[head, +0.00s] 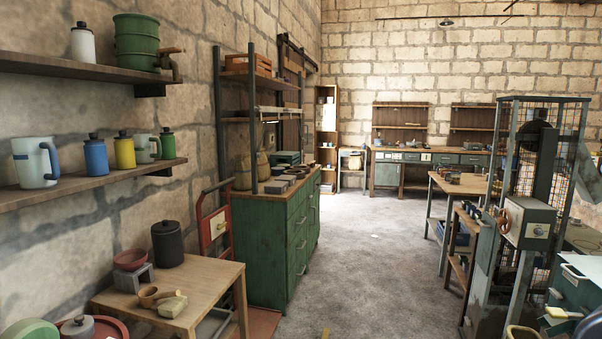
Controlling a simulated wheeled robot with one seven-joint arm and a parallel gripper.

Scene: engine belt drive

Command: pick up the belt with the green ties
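I cannot make out a belt with green ties anywhere in the head view. A tall caged machine (526,190) stands at the right, with a dark wheel-like part near its top and a pale box (530,223) on its front. Whether a belt runs inside it is too dark and small to tell. My gripper is not in view.
A small wooden table (215,287) and wall shelves (70,68) with jugs and bottles are at the left. A green cabinet (272,240) stands behind the table. A workbench (460,183) is at the back right. The grey floor (365,270) between is clear.

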